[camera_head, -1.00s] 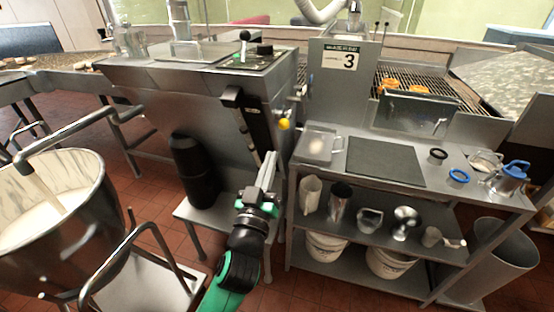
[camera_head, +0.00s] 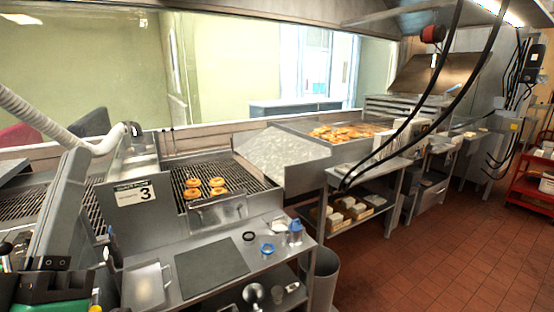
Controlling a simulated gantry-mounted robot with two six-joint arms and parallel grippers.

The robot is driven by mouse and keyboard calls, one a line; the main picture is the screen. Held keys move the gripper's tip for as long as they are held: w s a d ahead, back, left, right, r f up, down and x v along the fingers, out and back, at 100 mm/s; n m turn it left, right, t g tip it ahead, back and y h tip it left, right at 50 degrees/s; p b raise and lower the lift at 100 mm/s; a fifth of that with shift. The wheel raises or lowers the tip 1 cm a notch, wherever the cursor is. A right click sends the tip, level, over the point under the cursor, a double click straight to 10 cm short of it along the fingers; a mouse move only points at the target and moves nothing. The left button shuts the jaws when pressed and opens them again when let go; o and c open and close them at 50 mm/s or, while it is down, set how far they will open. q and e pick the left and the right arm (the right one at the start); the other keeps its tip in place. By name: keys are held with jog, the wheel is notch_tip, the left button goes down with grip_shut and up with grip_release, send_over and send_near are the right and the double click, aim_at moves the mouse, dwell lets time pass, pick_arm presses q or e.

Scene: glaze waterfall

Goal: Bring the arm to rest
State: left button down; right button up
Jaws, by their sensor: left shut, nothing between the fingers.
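My left gripper (camera_head: 68,178) is large and close in the lower left corner of the head view. Its grey fingers point up and are shut with nothing between them. Its black and green body runs off the bottom edge. It is in front of the glazing station and touches nothing that I can see. My right gripper is not in view.
The station with a number 3 sign (camera_head: 136,194) has a wire grate with several doughnuts (camera_head: 204,187). Below it are a dark mat (camera_head: 211,267), a blue ring (camera_head: 267,249) and a blue-lidded jug (camera_head: 295,232). A grey bin (camera_head: 324,280) stands beside the counter. The red tiled floor (camera_head: 440,255) at right is clear.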

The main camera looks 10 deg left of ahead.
pick_arm(q)
jog(key=s+d+r+m+t+h, duration=0.2)
jog(key=s+d+r+m+h, duration=0.15)
jog(key=d+m+h, duration=0.5)
notch_tip(320, 180, up, 39)
jog(key=w+a+m+h+p, duration=0.1)
jog(key=a+h+p, duration=0.1)
jog(key=p, duration=3.6)
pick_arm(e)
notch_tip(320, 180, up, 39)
pick_arm(q)
notch_tip(320, 180, down, 61)
jog(key=b, duration=6.1)
jog(key=shift+w, duration=0.15)
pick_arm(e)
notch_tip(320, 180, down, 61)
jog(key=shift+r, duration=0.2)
